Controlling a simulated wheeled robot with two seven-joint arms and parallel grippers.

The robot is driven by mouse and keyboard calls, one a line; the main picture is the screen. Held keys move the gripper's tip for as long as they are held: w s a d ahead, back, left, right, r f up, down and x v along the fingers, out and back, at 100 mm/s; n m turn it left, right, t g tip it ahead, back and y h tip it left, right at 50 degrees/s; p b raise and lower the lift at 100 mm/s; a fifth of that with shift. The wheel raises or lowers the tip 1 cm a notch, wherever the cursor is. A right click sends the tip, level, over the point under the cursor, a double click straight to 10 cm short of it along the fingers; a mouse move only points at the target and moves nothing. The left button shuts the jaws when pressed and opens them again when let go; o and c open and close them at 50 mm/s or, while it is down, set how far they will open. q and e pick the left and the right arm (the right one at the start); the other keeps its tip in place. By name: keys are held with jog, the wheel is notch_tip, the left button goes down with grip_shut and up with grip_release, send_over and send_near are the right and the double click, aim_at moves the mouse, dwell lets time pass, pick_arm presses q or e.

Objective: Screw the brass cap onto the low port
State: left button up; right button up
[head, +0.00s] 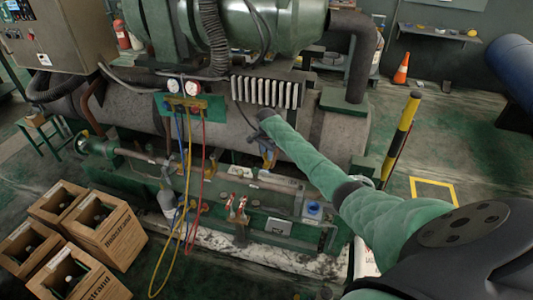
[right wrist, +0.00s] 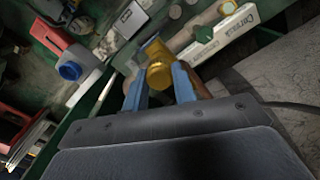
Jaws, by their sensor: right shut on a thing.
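My right gripper (head: 268,160) is in front of the grey tank, over the green skid. In the right wrist view its blue fingers (right wrist: 159,86) are shut on the brass cap (right wrist: 159,73), one finger on each side. Another yellow-brass part (right wrist: 153,46) shows just beyond the cap; I cannot tell whether they touch or whether it is the low port. In the head view the cap is too small to tell apart from the fingers and brass behind. My left gripper is not in view.
A gauge manifold (head: 183,104) hangs left of my gripper, with yellow, blue and red hoses dangling. Red-handled valves (head: 237,206) and a blue-topped container (head: 313,210) are on the skid below. Wooden crates (head: 105,226) stand at lower left. A yellow-black post (head: 404,130) stands at right.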

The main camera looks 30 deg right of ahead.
jog(key=shift+p, duration=0.45)
dwell(0.6)
jog(key=shift+f+b, duration=0.3)
jog(key=shift+f, duration=0.75)
dwell(1.0)
jog(key=shift+r+m+p, duration=0.1)
jog(key=shift+m+p, duration=1)
jog(key=shift+p, duration=0.15)
jog(key=shift+m+p, duration=0.5)
